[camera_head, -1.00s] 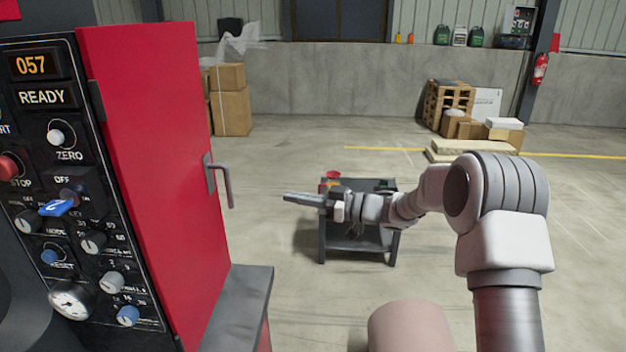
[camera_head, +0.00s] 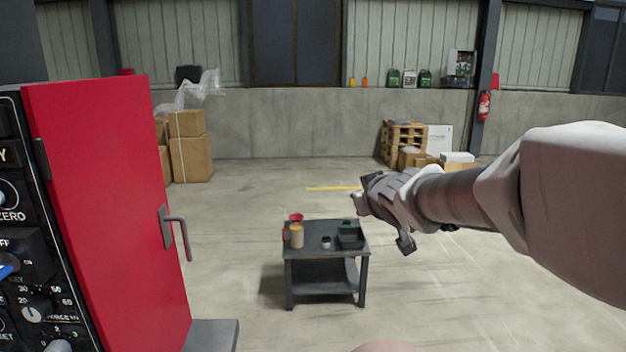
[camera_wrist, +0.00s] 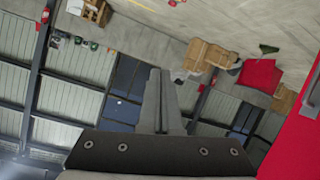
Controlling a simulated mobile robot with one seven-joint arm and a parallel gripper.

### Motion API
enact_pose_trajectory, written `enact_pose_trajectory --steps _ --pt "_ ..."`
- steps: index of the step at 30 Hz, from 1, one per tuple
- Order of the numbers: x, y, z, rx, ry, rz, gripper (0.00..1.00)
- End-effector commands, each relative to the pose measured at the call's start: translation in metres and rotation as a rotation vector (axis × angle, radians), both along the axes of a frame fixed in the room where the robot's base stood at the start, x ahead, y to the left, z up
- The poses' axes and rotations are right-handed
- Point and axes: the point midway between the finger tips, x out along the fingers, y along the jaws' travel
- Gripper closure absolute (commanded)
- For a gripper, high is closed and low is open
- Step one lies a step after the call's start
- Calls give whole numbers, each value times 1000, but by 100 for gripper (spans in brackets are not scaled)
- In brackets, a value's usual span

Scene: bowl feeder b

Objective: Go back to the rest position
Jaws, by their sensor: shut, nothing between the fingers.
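My gripper (camera_head: 362,195) is raised in front of me, right of centre in the head view, with my arm reaching in from the right edge. It points away and to the left, above and beyond the small cart. In the wrist view its two fingers (camera_wrist: 160,98) lie together, shut, with nothing between them. The wrist view is tilted and looks up at the hall's wall and windows. My gripper touches nothing that I can see.
A red machine cabinet (camera_head: 100,200) with a door handle and control panel stands close on the left. A dark cart (camera_head: 326,270) holds a red funnel, a tan cup (camera_head: 297,236) and a black bin (camera_head: 349,238). Boxes (camera_head: 190,155) and pallets (camera_head: 402,140) stand far back.

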Motion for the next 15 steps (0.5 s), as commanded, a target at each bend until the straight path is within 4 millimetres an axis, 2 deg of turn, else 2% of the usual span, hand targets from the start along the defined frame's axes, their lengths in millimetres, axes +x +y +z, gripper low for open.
enact_pose_trajectory --steps 3,7,11,15 --pt "-43 -26 -2 -1 77 -108 100" --pt "-94 -47 -14 15 183 -205 100" --pt "-149 -60 -32 44 303 -277 100" --pt "-210 -62 -56 90 442 -319 100"
